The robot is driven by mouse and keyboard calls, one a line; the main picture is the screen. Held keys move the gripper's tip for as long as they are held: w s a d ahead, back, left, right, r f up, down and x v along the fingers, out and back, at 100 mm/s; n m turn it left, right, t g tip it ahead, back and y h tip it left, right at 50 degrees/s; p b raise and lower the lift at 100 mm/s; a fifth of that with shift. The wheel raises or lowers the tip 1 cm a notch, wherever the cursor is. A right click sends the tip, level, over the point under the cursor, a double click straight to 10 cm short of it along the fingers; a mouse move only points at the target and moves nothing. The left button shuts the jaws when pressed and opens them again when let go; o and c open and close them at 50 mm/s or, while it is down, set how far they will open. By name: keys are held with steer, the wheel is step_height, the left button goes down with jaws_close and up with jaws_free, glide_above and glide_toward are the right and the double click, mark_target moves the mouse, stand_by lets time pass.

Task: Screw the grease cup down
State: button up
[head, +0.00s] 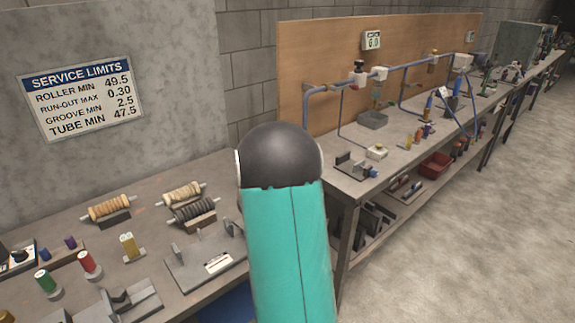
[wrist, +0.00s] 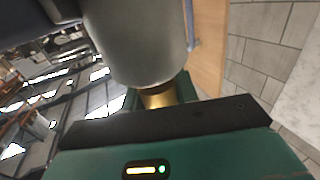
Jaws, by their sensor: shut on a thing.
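In the wrist view my gripper (wrist: 165,123) shows as a dark bar above a green housing with a lit indicator. It is shut on a brass-coloured piece, which I take to be the grease cup (wrist: 160,97). Only a short band of the brass shows, between the dark bar and a large pale grey cylinder (wrist: 137,42). The cylinder hides the rest of it, and the fingertips are not clearly visible. I cannot tell how it is seated. In the head view my teal arm covers the middle, and my gripper is not seen there.
A near bench (head: 165,229) holds several rollers, fixtures and small coloured cylinders. A farther bench (head: 350,178) carries blue piping (head: 407,65) in front of a brown backboard (head: 325,45), with a grey tray (head: 373,120). The concrete floor (head: 460,230) on the right is clear.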

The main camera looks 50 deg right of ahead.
steer(key=shift+s+m+g, duration=0.2)
steer(key=shift+m+g, duration=1.2)
steer(key=shift+g, duration=0.8)
steer(key=o, duration=1)
steer(key=a, duration=0.7)
steer(key=shift+w+a, duration=0.2)
steer(key=shift+w, duration=0.1)
